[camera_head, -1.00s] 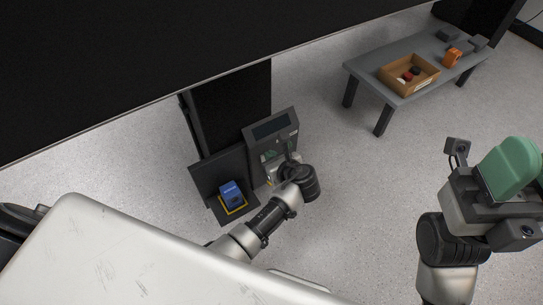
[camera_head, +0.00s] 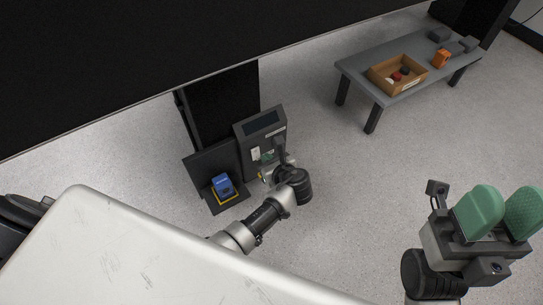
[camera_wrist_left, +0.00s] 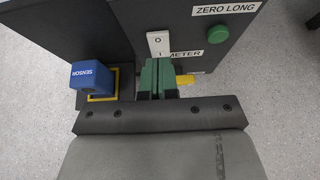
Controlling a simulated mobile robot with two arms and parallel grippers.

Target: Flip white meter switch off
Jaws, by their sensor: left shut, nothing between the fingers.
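The white meter switch (camera_wrist_left: 158,43) is a small upright rocker marked 0 above and 1 below, on the dark meter box (camera_wrist_left: 205,45) beside the METER label. It also shows small on the box front in the head view (camera_head: 255,153). My left gripper (camera_wrist_left: 158,64) is shut and empty, its green fingers together just below the switch and overlapping its lower edge in the wrist view. I cannot tell whether they touch it. In the head view, my right gripper (camera_head: 502,212) is held out at the right, its green fingers apart with nothing between them.
A green button (camera_wrist_left: 218,34) sits right of the switch under a ZERO LONG label. A blue sensor block (camera_head: 222,185) stands on a yellow-edged base left of the box. A grey table (camera_head: 385,95) with a wooden tray (camera_head: 374,77) and orange mug (camera_head: 441,58) stands behind clear floor.

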